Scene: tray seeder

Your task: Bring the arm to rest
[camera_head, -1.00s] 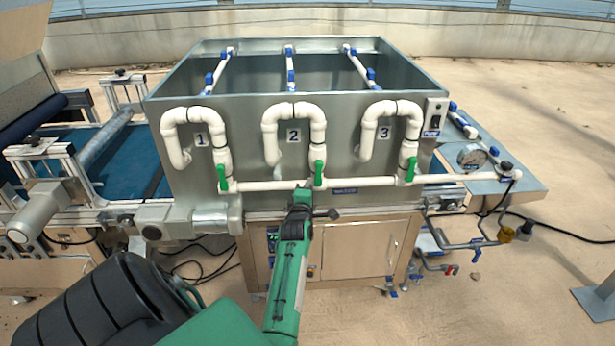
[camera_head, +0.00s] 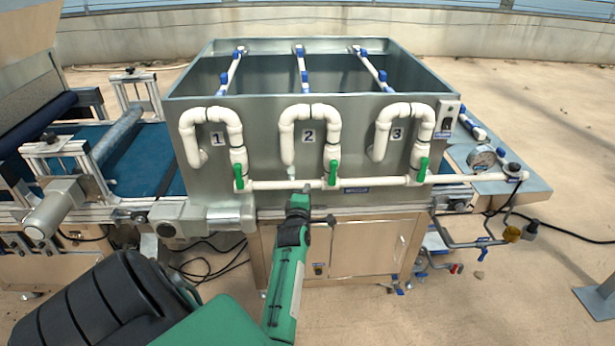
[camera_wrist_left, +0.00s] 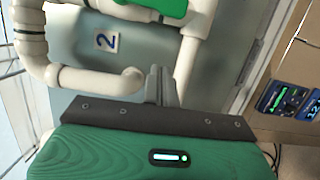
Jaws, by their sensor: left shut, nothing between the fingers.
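My left arm (camera_head: 287,282) comes in from below, green with dark joints. My left gripper (camera_head: 303,190) is in front of the steel tank, just below the white pipe rail and left of the middle green valve handle. In the left wrist view the left gripper (camera_wrist_left: 160,85) has its fingers together with nothing between them. The curved pipe by label 2 (camera_wrist_left: 107,40) is close beside the fingertips there; I cannot tell whether they touch. My right gripper does not show in either view.
The steel tank (camera_head: 265,150) carries three white pipe loops, with green valve handles (camera_head: 333,172) along the rail. A cabinet (camera_head: 365,247) stands below. A conveyor (camera_head: 140,150) with a motor (camera_head: 60,205) is on the left. A gauge (camera_head: 482,157) is at right. Open floor lies at lower right.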

